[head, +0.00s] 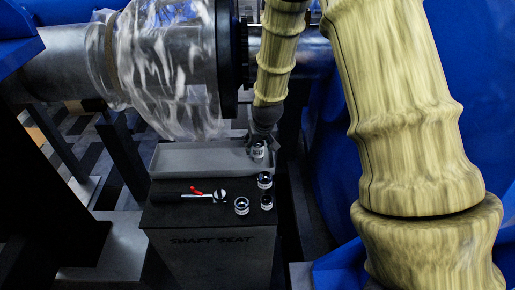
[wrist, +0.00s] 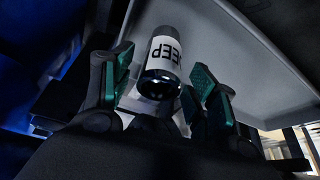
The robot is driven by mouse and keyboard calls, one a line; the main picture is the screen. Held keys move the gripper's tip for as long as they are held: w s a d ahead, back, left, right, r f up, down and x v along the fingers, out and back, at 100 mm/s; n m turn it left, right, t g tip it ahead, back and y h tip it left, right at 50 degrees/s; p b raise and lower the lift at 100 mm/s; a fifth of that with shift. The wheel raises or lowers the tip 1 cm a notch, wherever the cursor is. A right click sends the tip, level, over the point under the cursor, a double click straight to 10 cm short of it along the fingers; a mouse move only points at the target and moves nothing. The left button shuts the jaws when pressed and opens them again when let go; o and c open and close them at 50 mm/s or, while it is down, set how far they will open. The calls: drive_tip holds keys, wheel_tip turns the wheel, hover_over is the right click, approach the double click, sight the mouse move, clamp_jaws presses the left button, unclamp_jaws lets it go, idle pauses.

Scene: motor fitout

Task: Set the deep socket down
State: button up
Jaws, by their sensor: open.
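The deep socket (wrist: 165,57) is a dark, shiny cylinder with a white label reading "EEP" in part, upside down in the wrist view. In the head view the socket (head: 258,150) is at the right end of the grey tray (head: 190,160). My gripper (wrist: 160,88) is open, with one green-padded finger on each side of the socket and gaps beside it. In the head view my gripper (head: 262,138) is just above and behind the socket, partly hidden by my arm. Whether the socket's base rests on the tray floor is not clear.
In front of the tray, on the dark stand marked "SHAFT SEAT" (head: 222,240), lie a ratchet (head: 205,195) with a red part and three short sockets, one of them here (head: 241,206). A plastic-wrapped shaft (head: 165,65) is behind. The tray's left part is empty.

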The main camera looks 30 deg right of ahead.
drive_tip(key=v, duration=0.7)
drive_tip(key=shift+r, duration=0.2)
drive_tip(key=shift+s, duration=0.2)
